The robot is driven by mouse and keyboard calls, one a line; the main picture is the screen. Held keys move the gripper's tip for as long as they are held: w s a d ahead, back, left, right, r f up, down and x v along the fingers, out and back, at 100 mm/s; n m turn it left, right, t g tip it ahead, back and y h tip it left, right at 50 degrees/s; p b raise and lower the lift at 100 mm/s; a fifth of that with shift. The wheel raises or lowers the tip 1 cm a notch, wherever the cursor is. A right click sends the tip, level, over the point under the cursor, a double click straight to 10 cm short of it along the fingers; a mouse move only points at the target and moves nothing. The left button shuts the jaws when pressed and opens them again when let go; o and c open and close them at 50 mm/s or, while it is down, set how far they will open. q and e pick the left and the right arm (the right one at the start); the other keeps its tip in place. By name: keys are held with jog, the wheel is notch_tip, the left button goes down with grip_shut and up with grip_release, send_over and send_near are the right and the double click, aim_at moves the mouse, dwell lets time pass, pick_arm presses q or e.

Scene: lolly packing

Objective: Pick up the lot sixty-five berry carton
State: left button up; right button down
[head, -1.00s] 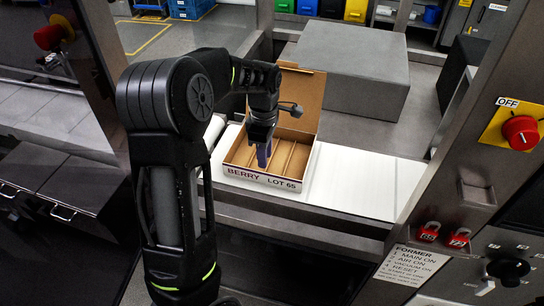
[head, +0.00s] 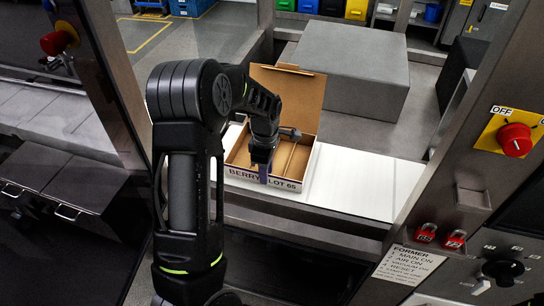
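The berry carton (head: 299,186) is an open cardboard box with a white front wall and purplish lettering reading BERRY and LOT 65. It sits on the white belt, with its brown lid (head: 289,92) standing up at the back. Brown dividers show inside. My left gripper (head: 263,176) points down at the middle of the carton's front wall, its purplish fingertip covering part of the label between the words. I cannot tell whether it touches the wall or how far apart its fingers are. My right gripper is not in view.
The white belt (head: 355,183) is clear to the right of the carton. A large grey block (head: 355,70) stands behind it. A metal rail runs along the front.

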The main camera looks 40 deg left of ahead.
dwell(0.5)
pick_arm(q)
grip_shut()
dwell(1.3)
